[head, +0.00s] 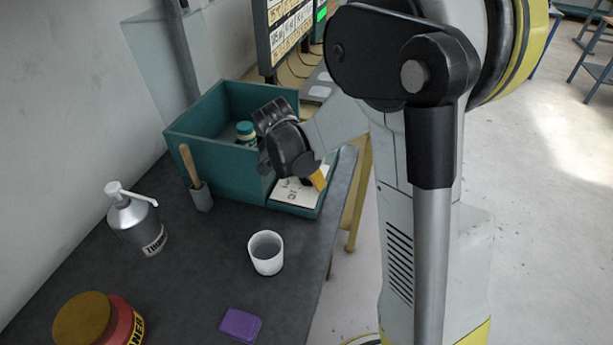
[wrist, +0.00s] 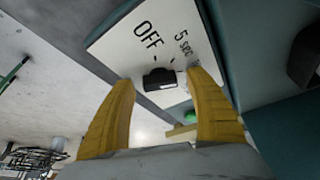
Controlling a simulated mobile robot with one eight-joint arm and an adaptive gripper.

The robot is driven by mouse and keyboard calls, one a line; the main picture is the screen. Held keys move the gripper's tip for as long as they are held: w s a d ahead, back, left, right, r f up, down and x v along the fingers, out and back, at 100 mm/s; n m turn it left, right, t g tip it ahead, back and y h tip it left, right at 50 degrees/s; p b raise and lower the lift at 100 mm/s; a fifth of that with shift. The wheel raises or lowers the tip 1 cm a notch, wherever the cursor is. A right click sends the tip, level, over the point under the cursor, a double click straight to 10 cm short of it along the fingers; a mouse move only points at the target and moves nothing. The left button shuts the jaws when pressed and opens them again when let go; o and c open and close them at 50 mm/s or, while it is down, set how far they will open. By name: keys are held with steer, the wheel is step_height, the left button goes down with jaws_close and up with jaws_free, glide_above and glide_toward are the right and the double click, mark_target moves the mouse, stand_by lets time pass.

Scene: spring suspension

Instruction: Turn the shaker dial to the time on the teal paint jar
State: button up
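The teal shaker box (head: 215,165) stands on the dark bench. A jar with a teal lid (head: 245,128) sits inside it; its label is too small to read. The white dial panel (head: 292,194) on the shaker's lower front ledge is partly hidden by my gripper. In the wrist view the panel (wrist: 110,45) reads "OFF" and "5 sec", and a black dial (wrist: 159,79) sits below the marks. Its exact setting is unclear. My gripper (wrist: 161,80) is open, yellow fingers on either side of the dial, with no clear contact. In the head view one yellow finger (head: 319,179) shows.
A sign board (head: 290,25) is behind the shaker.

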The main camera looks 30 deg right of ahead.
steer(key=v, duration=1.2)
steer(key=shift+a, duration=0.1)
steer(key=s+a+r+n+t+y, duration=0.1)
steer(key=s+a+n+t+y, duration=0.1)
steer(key=s+n, duration=0.4)
steer(key=s+a+r+n+t+y, duration=0.1)
steer(key=s+a+n+t+y, duration=0.1)
steer(key=s+n, duration=0.5)
steer(key=s+a+t, duration=0.1)
steer(key=s+a, duration=0.1)
steer(key=s, duration=0.1)
steer(key=shift+a+n+t, duration=0.3)
steer(key=shift+a, duration=0.05)
steer(key=shift+s, duration=0.15)
